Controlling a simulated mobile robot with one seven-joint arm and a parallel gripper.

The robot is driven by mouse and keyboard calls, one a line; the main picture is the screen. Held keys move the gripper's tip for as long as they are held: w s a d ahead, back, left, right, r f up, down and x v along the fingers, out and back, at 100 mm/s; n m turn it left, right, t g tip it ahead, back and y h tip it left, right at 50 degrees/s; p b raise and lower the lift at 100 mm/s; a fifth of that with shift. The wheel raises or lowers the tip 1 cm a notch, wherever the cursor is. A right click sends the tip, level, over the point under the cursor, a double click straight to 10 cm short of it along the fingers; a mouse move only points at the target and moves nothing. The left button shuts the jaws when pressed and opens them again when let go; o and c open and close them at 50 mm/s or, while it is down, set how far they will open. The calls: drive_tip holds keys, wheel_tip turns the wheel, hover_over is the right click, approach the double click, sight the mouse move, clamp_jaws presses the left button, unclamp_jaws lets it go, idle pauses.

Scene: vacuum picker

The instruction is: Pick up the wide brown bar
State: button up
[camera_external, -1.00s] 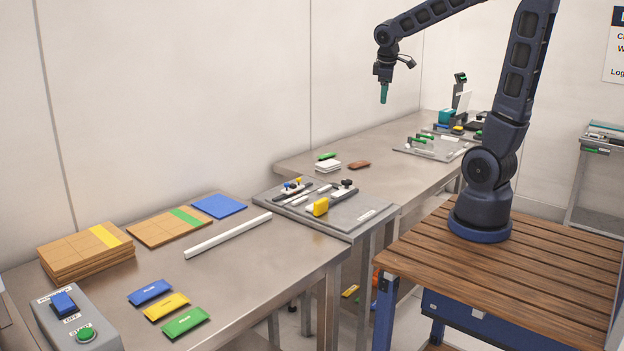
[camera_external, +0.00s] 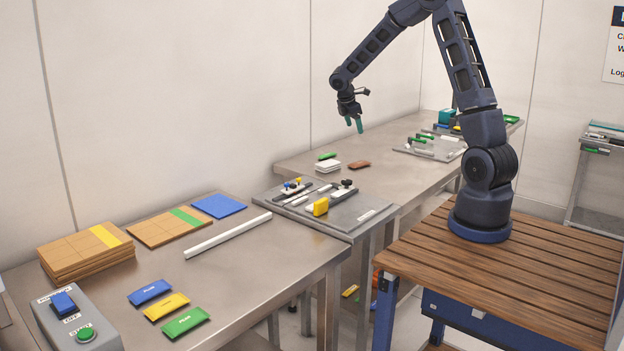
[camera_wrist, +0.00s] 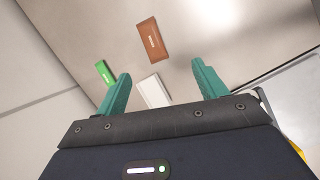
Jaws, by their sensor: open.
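The brown bar (camera_external: 359,164) lies flat on the far metal table, to the right of a white stack. In the wrist view the brown bar (camera_wrist: 148,40) shows ahead of the fingertips, a little left of the middle of the gap, with small unreadable lettering on it. My gripper (camera_external: 354,126) is above the far table, over the area of the bar and clear of it. Its two teal fingers (camera_wrist: 161,70) are spread apart with nothing between them.
A white stack (camera_external: 328,167) and a green bar (camera_external: 327,156) lie close to the brown bar. A rack with green handles (camera_external: 432,146) stands farther right. Bare metal surrounds the bar's right side.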

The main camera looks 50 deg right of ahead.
drive_tip(key=n, duration=0.2)
approach(359, 163)
drive_tip(key=f, duration=0.1)
drive_tip(key=w+d+f, duration=0.1)
drive_tip(key=shift+d+f, duration=0.3)
drive_tip(key=shift+f, duration=0.05)
drive_tip(key=shift+s+x, duration=0.2)
drive_tip(key=shift+x, duration=0.65)
drive_tip(key=shift+s+x, duration=0.15)
drive_tip(key=shift+x, duration=0.7)
drive_tip(key=shift+s+x, duration=0.2)
drive_tip(key=shift+x, duration=0.65)
drive_tip(key=shift+a, duration=0.15)
drive_tip(key=c, duration=1.1)
